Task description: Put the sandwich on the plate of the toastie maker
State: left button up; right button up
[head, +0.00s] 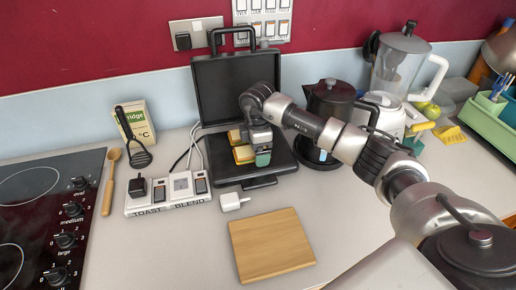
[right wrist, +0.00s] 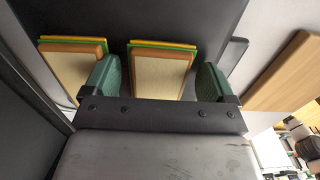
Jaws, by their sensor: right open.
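The toastie maker stands open at the back, its black lid (head: 215,90) upright and its black lower plate (head: 282,160) flat. Two sandwich pieces with brown crust and green and yellow filling lie on the plate. One piece (right wrist: 160,72) is between the green fingers of my right gripper (right wrist: 158,66); the other piece (right wrist: 75,68) is beside it, to the left outside the fingers. In the head view the sandwich (head: 241,154) is partly hidden by my right gripper (head: 256,158). The fingers are apart, with a gap at the right finger. My left gripper is not in view.
A wooden board (head: 271,246) lies bare in front. A white plug (head: 233,202) and a switch strip (head: 168,193) sit near the toastie maker. A black kettle (head: 326,105) stands close on its right. The hob (head: 40,225) is at left.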

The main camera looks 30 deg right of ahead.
notch_tip(320, 180, up, 11)
jog(key=b, duration=0.2)
jog(key=shift+f, duration=0.2)
grip_shut()
dwell(0.6)
dwell(0.6)
dwell(0.5)
